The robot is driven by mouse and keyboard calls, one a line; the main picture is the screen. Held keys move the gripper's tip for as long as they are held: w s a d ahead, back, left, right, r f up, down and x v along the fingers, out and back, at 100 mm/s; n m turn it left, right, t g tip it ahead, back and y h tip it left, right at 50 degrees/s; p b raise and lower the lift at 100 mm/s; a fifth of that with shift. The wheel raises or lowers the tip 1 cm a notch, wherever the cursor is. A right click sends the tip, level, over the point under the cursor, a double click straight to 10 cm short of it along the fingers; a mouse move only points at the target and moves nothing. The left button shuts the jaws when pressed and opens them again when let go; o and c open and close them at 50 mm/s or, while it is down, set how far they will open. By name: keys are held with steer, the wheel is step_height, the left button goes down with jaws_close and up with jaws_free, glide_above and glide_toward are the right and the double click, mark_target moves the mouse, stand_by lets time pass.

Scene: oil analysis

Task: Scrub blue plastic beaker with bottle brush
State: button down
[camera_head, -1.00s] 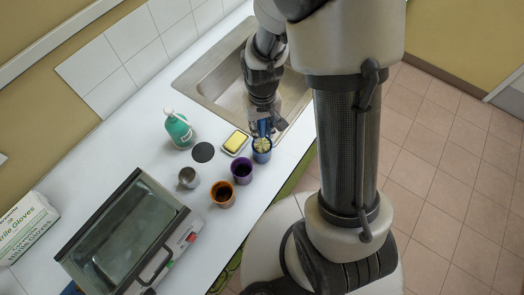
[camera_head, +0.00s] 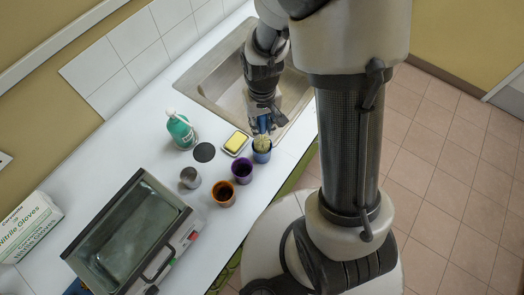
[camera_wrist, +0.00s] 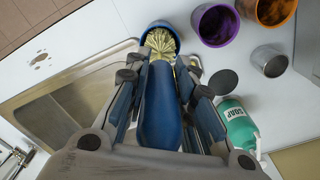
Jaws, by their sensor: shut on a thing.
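My gripper (camera_wrist: 160,85) is shut on the blue handle of the bottle brush (camera_wrist: 158,115). The brush's pale yellow-green bristles (camera_wrist: 160,42) sit at the mouth of the blue plastic beaker (camera_wrist: 152,27), with the beaker's rim around them. In the head view the blue beaker (camera_head: 262,156) stands upright on the white counter near its front edge, and my gripper (camera_head: 262,125) is just above it. The bristles' lower end and the beaker's inside are hidden.
A sponge on a dish (camera_head: 236,143) is just left of the beaker. A purple beaker (camera_head: 242,172), an orange beaker (camera_head: 223,193) and a metal cup (camera_head: 190,178) stand nearby. A soap bottle (camera_head: 180,131) is farther back. The sink (camera_head: 215,78) lies beyond.

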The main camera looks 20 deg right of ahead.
step_height(320, 180, down, 3)
steer(key=shift+r+b, duration=0.1)
steer(key=shift+b, duration=0.75)
steer(key=shift+r, duration=0.1)
